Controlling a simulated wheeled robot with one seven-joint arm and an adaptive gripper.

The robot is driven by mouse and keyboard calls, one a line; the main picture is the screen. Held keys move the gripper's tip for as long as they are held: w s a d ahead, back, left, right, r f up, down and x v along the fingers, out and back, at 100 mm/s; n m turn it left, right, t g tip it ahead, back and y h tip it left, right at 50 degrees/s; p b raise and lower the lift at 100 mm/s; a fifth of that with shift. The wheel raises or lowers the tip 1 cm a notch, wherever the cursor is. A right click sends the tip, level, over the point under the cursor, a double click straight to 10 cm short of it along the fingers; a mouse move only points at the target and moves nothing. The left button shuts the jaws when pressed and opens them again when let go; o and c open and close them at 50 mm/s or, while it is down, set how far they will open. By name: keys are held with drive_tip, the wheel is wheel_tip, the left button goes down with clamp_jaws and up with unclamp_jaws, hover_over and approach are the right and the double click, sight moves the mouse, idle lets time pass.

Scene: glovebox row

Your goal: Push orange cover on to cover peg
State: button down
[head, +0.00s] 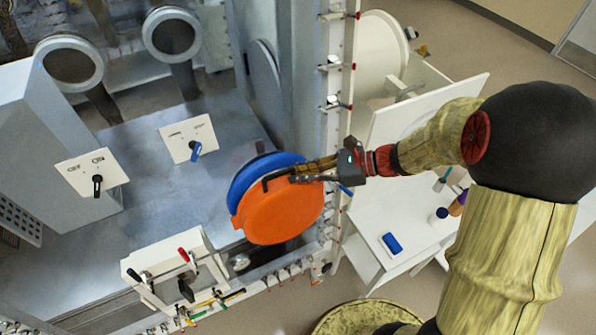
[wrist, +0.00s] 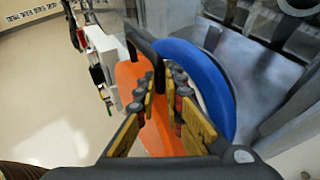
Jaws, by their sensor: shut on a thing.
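The orange cover (head: 282,213) is a round disc with a black handle (wrist: 145,42) on its face. It hangs in front of a blue round disc (head: 247,179), overlapping its lower right part; whether they touch is unclear. My gripper (head: 292,172) reaches in from the right and is shut on the cover, at or near its handle. In the wrist view the fingers (wrist: 167,100) lie against the orange face, with the blue disc (wrist: 200,75) close on the right. I cannot make out the cover peg; it may be hidden behind the cover.
A white frame with levers (head: 178,265) stands left of the cover. A post with red-tipped latches (head: 335,105) rises behind my gripper. A white table (head: 410,240) with a blue box and bottles is at the right. Two switch plates (head: 188,138) are on the left.

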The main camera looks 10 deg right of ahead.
drive_tip(key=shift+s+d+r+p, duration=0.1)
drive_tip(key=shift+s+d+p, duration=0.1)
drive_tip(key=shift+s, duration=0.45)
drive_tip(key=shift+s+d+r+p, duration=0.1)
drive_tip(key=shift+s+d+p, duration=0.05)
drive_tip(key=shift+s, duration=0.45)
drive_tip(key=shift+s+d+r+p, duration=0.1)
drive_tip(key=shift+s+d+p, duration=0.1)
drive_tip(key=shift+s, duration=0.45)
drive_tip(key=s+d+p, duration=0.2)
drive_tip(key=s, duration=0.5)
drive_tip(key=shift+s+r+p, duration=0.3)
drive_tip(key=shift+r, duration=0.15)
idle(0.5)
idle(0.4)
